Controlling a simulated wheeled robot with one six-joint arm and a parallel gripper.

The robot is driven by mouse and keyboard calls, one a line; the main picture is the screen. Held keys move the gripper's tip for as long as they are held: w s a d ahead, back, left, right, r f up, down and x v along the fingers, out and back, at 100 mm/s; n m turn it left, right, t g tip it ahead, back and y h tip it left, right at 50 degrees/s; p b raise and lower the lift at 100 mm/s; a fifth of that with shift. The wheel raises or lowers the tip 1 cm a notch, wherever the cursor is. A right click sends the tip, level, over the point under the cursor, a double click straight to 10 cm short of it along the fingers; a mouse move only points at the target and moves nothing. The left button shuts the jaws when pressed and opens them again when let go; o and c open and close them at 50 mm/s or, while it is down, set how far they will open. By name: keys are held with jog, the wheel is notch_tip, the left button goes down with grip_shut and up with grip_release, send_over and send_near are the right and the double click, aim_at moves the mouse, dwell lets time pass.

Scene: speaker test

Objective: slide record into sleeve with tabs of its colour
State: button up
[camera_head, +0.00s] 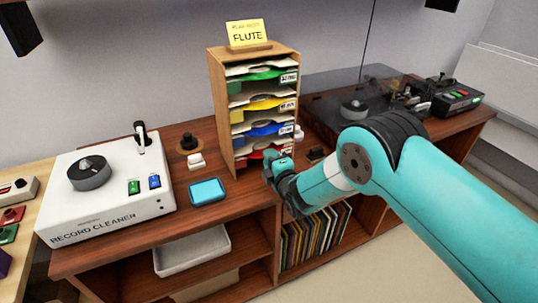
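A wooden rack (218,105) stands upright on the sideboard and holds a stack of sleeves. From top to bottom I see a green-tabbed sleeve (262,76), a yellow-tabbed sleeve (262,104), a blue-tabbed sleeve (264,130) and a red-tabbed sleeve (257,156). My gripper (275,163) is at the rack's lower right front, by the red-tabbed sleeve, which it partly hides. I cannot tell if it touches the sleeve or whether its fingers are open or shut. No loose record is clearly visible, and the gripper's grasp is too small to make out.
A white record cleaner (105,190) stands left, with a blue tray (207,191) and small items between it and the rack. A turntable (354,108) with a dark cover stands behind my arm. Upright records (315,235) fill a lower shelf. A yellow "FLUTE" card (247,34) tops the rack.

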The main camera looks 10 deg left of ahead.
jog(key=shift+p+v, duration=0.75)
jog(key=shift+v, duration=1.1)
jog(key=shift+s+d+f+b, duration=0.15)
jog(key=shift+s+b, duration=0.15)
jog(key=shift+b, duration=0.3)
jog(key=shift+s+d+b, duration=0.4)
jog(key=shift+s, duration=0.15)
jog(key=w+d+r+m+g+h, duration=0.1)
jog(key=w+d+r+m+h, duration=0.25)
jog(key=d+r+m, duration=0.35)
jog(key=s+d+r+m+g+h, duration=0.2)
jog(key=s+d+r+m+g, duration=0.3)
jog(key=r, duration=0.4)
jog(key=s+d+r+m+g, duration=0.2)
jog(key=s+d+r, duration=0.1)
jog(key=s, duration=0.7)
jog(key=s+d+r+m+g, duration=0.2)
jog(key=s+d, duration=0.3)
jog(key=s, duration=0.5)
jog(key=s+d+r+m+g+h, duration=0.1)
jog(key=s+d+r+g, duration=0.3)
jog(key=s, duration=0.7)
jog(key=shift+m, duration=0.7)
